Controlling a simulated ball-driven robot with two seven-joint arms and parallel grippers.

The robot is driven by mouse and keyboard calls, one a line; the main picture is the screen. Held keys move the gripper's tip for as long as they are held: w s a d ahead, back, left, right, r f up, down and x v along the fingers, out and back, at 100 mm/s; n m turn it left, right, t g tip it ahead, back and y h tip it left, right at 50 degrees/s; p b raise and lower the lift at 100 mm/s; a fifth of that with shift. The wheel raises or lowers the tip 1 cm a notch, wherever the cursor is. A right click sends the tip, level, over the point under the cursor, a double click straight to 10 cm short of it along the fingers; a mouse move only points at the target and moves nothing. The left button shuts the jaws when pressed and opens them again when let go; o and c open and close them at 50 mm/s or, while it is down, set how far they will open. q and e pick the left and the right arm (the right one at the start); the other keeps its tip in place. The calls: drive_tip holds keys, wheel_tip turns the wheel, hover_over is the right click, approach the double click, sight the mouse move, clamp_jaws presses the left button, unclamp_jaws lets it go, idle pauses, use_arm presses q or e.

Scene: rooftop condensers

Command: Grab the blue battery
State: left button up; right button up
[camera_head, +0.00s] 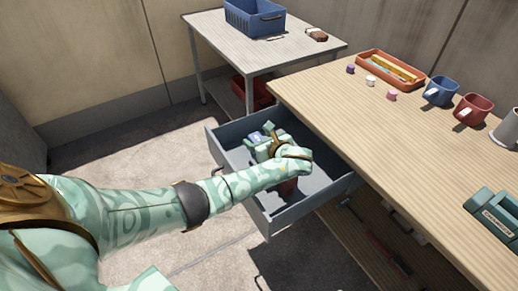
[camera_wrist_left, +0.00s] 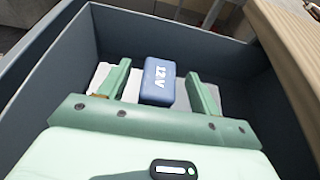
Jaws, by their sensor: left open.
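The blue battery (camera_wrist_left: 158,80), marked 12V, lies in the open grey drawer (camera_head: 222,149). In the left wrist view it sits between the two green fingers of my left gripper (camera_wrist_left: 160,88), with a gap on each side. In the head view my left gripper (camera_head: 266,136) reaches down into the drawer, and a small bit of blue shows by its fingers. The gripper is open and holds nothing. White flat material (camera_wrist_left: 215,92) shows around the battery. My right gripper is not in view.
A reddish thing (camera_head: 288,188) lies in the drawer, partly hidden by my arm. The wooden worktop (camera_head: 385,135) beside it bears an orange tray (camera_head: 377,66), a blue mug (camera_head: 440,91), a red mug (camera_head: 473,110) and a teal item (camera_head: 492,216). A blue basket (camera_head: 243,16) stands on the far table.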

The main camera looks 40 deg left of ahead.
use_arm(q)
drive_tip(key=shift+w+a+f, duration=0.3)
drive_tip(key=shift+a+f, duration=0.3)
drive_tip(key=shift+a, duration=0.05)
drive_tip(key=shift+w+a+b, duration=0.15)
drive_tip(key=shift+a+b, duration=0.15)
drive_tip(key=shift+r, duration=0.15)
drive_tip(key=c, duration=1.2)
